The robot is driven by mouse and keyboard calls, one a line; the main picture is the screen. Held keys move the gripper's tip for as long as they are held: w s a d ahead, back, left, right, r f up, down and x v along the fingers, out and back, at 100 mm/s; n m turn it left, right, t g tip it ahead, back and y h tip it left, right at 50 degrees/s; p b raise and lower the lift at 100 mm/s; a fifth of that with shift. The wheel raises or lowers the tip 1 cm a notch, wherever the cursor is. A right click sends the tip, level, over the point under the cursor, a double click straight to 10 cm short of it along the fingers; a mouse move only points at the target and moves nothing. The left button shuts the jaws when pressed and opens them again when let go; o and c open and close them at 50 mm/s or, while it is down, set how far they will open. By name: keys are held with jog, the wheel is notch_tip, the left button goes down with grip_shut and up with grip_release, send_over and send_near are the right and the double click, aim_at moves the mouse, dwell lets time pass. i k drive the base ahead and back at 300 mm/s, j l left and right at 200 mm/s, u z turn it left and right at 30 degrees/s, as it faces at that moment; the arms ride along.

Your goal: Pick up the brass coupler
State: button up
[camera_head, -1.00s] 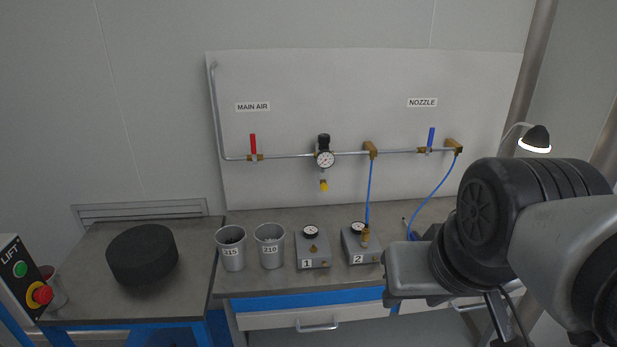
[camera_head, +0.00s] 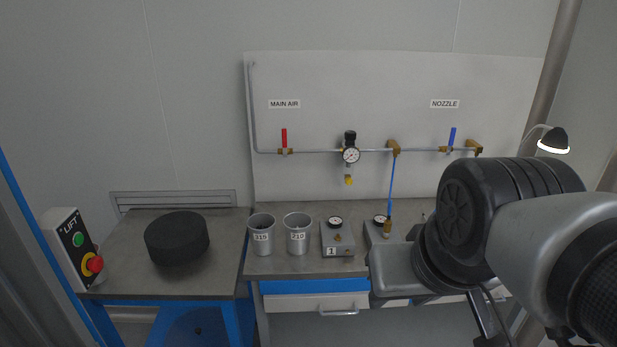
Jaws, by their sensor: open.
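A small brass coupler (camera_head: 387,226) stands upright at the lower end of a straight blue hose (camera_head: 390,185). It is at grey box 2 (camera_head: 373,235), beside that box's round gauge. Whether it is fixed to the box or only rests there, I cannot tell. My arm fills the right side and covers the front and right of box 2. My gripper's fingers are not in view.
Grey box 1 (camera_head: 337,241) and two metal cups, 315 (camera_head: 262,245) and 210 (camera_head: 298,245), stand left of box 2 on the bench. A black round block (camera_head: 177,238) sits on the left table. A LIFT control box (camera_head: 72,248) stands at far left.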

aim_at(387, 226)
jog(key=i+l+z, duration=0.1)
jog(key=i+l, duration=0.8)
jog(key=j+u, duration=0.1)
jog(key=i+j, duration=0.05)
